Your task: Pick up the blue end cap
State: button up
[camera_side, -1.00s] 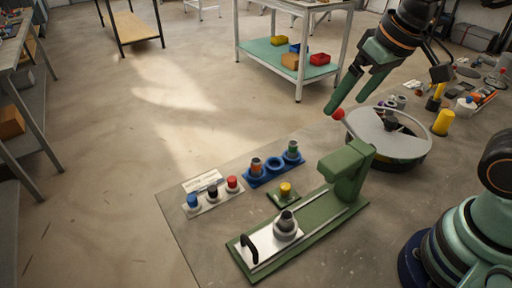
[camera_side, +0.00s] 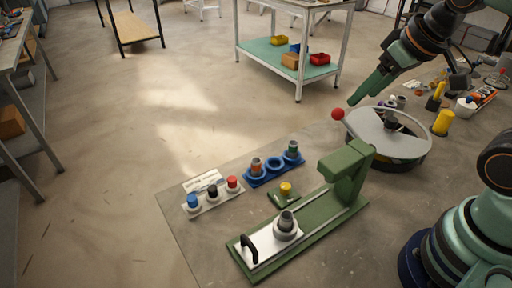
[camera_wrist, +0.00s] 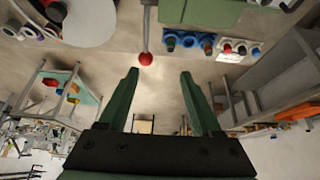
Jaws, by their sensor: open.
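The blue end cap (camera_side: 193,200) stands at the left end of a white holder (camera_side: 212,202), beside a black cap (camera_side: 212,191) and a red cap (camera_side: 232,182). In the wrist view the blue cap (camera_wrist: 256,50) shows small at the upper right. My gripper (camera_side: 354,101) is high at the upper right of the side view, far from the cap. In the wrist view my gripper (camera_wrist: 159,75) has its two green fingers spread, with nothing between them.
A green jig (camera_side: 340,185) with a red-knobbed lever (camera_side: 338,114) stands between my gripper and the cap row. A blue holder (camera_side: 275,165) and a yellow-topped piece (camera_side: 286,189) sit near the caps. A round grey-topped tray (camera_side: 385,135) is at the right.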

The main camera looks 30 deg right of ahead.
jog(key=n+g, duration=0.6)
jog(key=n, duration=1.2)
send_over(191, 198)
notch_tip(191, 198, down, 18)
jog(key=shift+a+f, duration=0.1)
jog(key=shift+a, duration=0.05)
jog(key=shift+d+f, duration=0.2)
jog(key=shift+f, duration=2.4)
grip_shut()
